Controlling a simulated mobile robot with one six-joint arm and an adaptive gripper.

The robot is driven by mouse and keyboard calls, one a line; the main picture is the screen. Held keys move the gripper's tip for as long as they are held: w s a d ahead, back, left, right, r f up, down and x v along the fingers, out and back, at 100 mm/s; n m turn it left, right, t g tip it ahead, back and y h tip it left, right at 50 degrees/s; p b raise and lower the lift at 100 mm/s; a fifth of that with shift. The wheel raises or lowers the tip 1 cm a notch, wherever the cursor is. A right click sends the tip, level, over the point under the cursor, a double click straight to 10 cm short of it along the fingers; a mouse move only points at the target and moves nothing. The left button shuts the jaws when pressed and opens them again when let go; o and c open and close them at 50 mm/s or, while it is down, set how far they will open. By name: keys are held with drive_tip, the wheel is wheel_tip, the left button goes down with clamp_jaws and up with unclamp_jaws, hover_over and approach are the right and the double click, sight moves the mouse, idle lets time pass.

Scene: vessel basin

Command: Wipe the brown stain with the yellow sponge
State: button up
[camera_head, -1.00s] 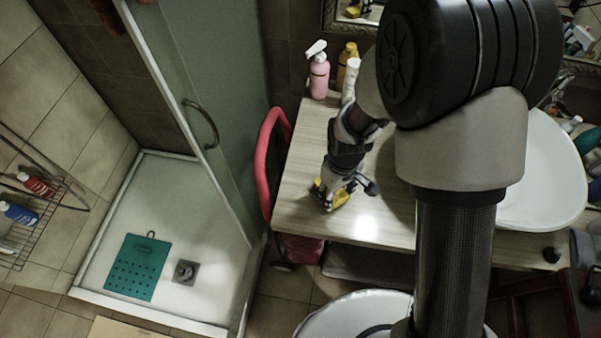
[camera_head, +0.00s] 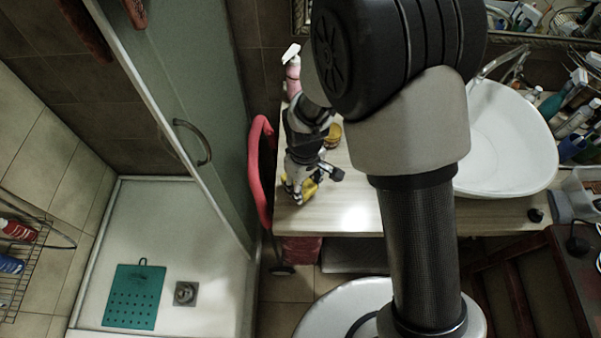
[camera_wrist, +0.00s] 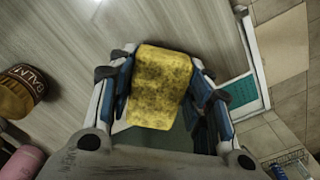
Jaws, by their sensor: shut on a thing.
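The yellow sponge (camera_wrist: 160,85) is speckled with dark marks and sits between the fingers of my gripper (camera_wrist: 162,95) in the wrist view. My gripper is shut on it. In the head view my gripper (camera_head: 300,192) is low over the left front part of the wooden counter (camera_head: 345,205), with yellow (camera_head: 309,187) showing at its fingers. I cannot tell whether the sponge touches the counter. I see no brown stain in either view; my arm and gripper hide parts of the counter.
A pink spray bottle (camera_head: 293,75) and a yellow-brown bottle (camera_head: 333,135) stand behind my gripper. A red curved frame (camera_head: 258,170) borders the counter's left side. A white basin (camera_head: 505,145) is at the right. The shower with a teal mat (camera_head: 134,296) lies left.

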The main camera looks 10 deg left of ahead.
sight(304, 185)
drive_tip(key=shift+r+p, duration=1.8)
drive_tip(key=shift+r, duration=0.9)
